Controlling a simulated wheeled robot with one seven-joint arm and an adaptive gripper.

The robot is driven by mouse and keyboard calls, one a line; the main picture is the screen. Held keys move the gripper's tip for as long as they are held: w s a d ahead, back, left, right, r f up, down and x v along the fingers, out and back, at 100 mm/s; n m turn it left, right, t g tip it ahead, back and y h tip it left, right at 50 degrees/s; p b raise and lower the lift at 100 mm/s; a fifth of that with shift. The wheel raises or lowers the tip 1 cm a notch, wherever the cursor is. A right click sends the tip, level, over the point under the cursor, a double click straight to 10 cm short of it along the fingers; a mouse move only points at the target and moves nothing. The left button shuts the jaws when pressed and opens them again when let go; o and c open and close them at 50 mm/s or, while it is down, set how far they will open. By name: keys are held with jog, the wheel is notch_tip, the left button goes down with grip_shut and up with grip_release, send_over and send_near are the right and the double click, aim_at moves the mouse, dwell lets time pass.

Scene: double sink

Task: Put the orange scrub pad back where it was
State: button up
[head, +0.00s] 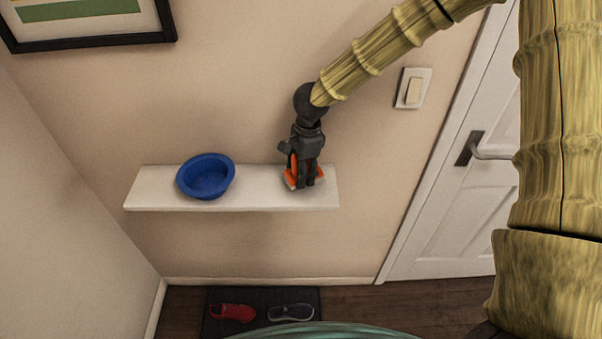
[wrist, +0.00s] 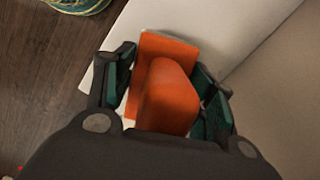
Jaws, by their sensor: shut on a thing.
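The orange scrub pad (head: 291,178) is at the right part of the white wall shelf (head: 260,201). In the wrist view the pad (wrist: 168,95) is an orange block with a raised, rounded part, and it sits between my two fingers. My gripper (head: 306,183) points down at the shelf and is shut on the pad, with a finger at each side; it also shows in the wrist view (wrist: 165,92). The fingers hide part of the pad in the head view. I cannot tell whether the pad's underside touches the shelf.
A blue bowl (head: 206,177) stands on the left half of the shelf, with bare shelf between it and my gripper. A light switch (head: 413,89) and a white door (head: 450,200) are to the right. A dark mat (head: 262,299) with shoes lies on the floor below.

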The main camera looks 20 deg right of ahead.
jog(key=shift+f+p, duration=0.3)
jog(key=shift+f, duration=0.75)
jog(key=o, duration=1.3)
jog(key=shift+f, duration=0.15)
jog(key=shift+c, duration=0.2)
jog(key=r+b, duration=0.1)
jog(key=r, duration=0.3)
jog(key=d+r+b, duration=0.1)
jog(key=r, duration=0.3)
jog(key=r+b, duration=0.1)
jog(key=r, duration=0.3)
jog(key=shift+w+d+r, duration=0.1)
jog(key=shift+d, duration=0.1)
